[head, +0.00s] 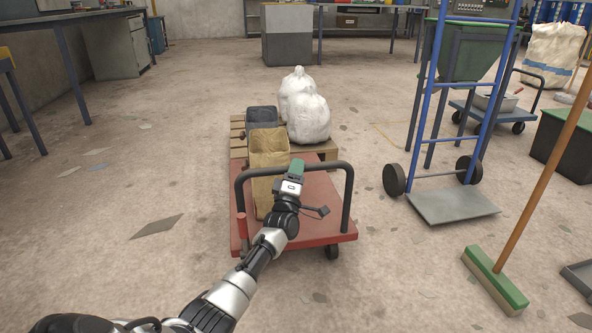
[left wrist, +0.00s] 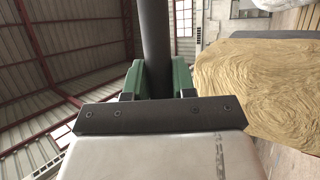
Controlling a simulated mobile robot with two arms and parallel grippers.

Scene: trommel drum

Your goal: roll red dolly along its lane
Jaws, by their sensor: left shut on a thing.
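The red dolly (head: 318,218) is a flat red platform on small dark wheels with a black handle (head: 347,192) at its near end. A tan box or sack (head: 268,150) stands on it, partly behind my arm; its woven-looking side shows in the left wrist view (left wrist: 262,90). My left gripper (head: 296,170) is at the top bar of the handle. In the left wrist view its green fingers (left wrist: 157,80) are shut on the dark bar (left wrist: 155,45), one on each side. My right gripper is not in view.
Just beyond the dolly, a wooden pallet (head: 326,148) carries white bags (head: 308,118) and a dark bin (head: 262,115). Open floor extends left, with scattered flat scraps (head: 157,226).

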